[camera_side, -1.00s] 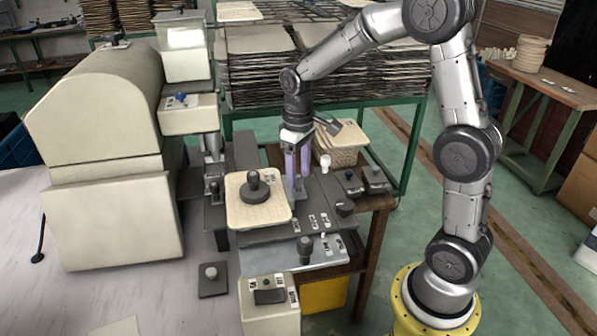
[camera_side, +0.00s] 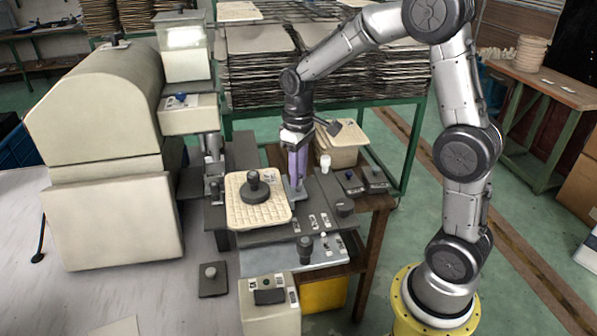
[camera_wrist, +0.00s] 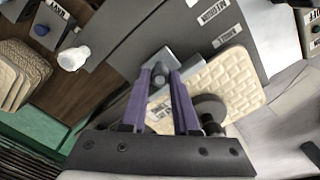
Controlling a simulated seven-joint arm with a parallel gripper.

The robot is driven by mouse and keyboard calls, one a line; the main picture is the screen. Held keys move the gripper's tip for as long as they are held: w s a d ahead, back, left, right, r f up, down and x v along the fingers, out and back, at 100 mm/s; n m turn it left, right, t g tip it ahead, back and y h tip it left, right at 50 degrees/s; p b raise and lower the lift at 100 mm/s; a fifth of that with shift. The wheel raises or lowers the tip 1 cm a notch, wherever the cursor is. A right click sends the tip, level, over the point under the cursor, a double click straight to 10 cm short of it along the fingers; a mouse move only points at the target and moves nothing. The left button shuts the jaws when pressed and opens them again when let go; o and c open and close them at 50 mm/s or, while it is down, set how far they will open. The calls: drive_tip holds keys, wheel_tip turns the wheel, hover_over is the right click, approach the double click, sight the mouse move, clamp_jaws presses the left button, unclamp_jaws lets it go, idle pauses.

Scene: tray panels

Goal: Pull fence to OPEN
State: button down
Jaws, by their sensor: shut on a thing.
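My gripper (camera_side: 298,176), with purple fingers, points down at the right edge of the textured cream tray panel (camera_side: 238,216). The fingers are shut on a small grey upright knob (camera_wrist: 160,72), which I take to be the fence handle. The wrist view shows the knob between my fingertips (camera_wrist: 160,80). A light grey bar (camera_wrist: 190,67), apparently the fence, lies along the panel's edge there. The panel also shows in the wrist view (camera_wrist: 238,75), with a dark round weight (camera_side: 254,190) on it. My fingers hide part of the bar. I cannot read an OPEN mark.
A white knob (camera_side: 325,162) and small labelled control boxes (camera_side: 362,181) stand right of my gripper. A dark knob (camera_side: 305,245) is at the front. A cream machine (camera_side: 110,150) stands left, and stacked dark panels (camera_side: 260,75) are behind.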

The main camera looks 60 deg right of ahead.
idle(0.9)
drive_tip(key=s+d, duration=0.5)
drive_tip(key=shift+d+r, duration=0.1)
drive_tip(key=c, duration=0.7)
unclamp_jaws()
drive_tip(key=shift+o, duration=0.2)
wheel_tip(320, 180, up, 14)
